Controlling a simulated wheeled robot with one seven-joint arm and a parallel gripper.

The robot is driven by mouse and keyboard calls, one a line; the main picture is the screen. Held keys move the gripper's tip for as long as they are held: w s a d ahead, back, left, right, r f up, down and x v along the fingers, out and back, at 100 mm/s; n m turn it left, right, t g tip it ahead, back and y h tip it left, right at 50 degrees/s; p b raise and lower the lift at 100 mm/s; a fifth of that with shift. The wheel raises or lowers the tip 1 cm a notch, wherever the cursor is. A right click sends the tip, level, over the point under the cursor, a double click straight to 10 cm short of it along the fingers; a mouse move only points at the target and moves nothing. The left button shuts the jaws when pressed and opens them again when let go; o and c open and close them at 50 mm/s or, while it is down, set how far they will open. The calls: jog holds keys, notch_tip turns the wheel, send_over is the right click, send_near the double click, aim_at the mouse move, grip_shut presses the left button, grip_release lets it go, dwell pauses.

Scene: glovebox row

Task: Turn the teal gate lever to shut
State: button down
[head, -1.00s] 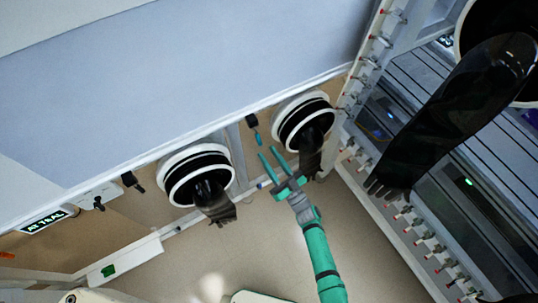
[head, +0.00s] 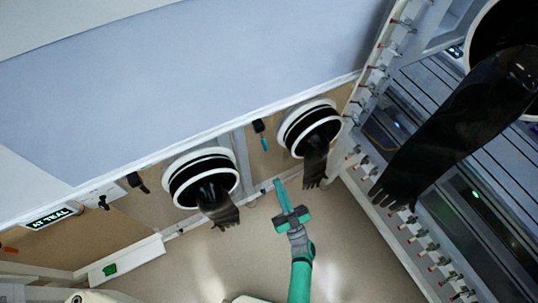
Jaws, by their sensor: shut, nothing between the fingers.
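The teal gate lever (head: 264,143) is small and hangs below a black mount (head: 258,126) on the panel between the two glove ports. It points down and slightly right in the head view. My gripper (head: 278,182) is below it, with its teal fingers closed together and pointing up toward the panel. A gap shows between the fingertips and the lever, and the fingers hold nothing. The lever's markings are too small to read.
Glove ports with hanging black gloves flank the lever, one at left (head: 201,178) and one at right (head: 310,127). Black handles (head: 136,182) and a lit sign reading "AT TEAL" (head: 50,218) are further left. A long black glove (head: 455,125) hangs at right. Open floor lies below.

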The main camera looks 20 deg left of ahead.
aim_at(263, 140)
jog(key=shift+s+d+r+n+t, duration=0.1)
jog(key=shift+d+r+n+t, duration=0.15)
jog(key=shift+r+n+t, duration=0.3)
jog(key=w+a+r, duration=0.4)
jog(key=w+a, duration=0.2)
jog(key=w, duration=0.2)
jog(key=shift+w+a, duration=0.35)
jog(key=shift+f, duration=0.1)
dwell(0.4)
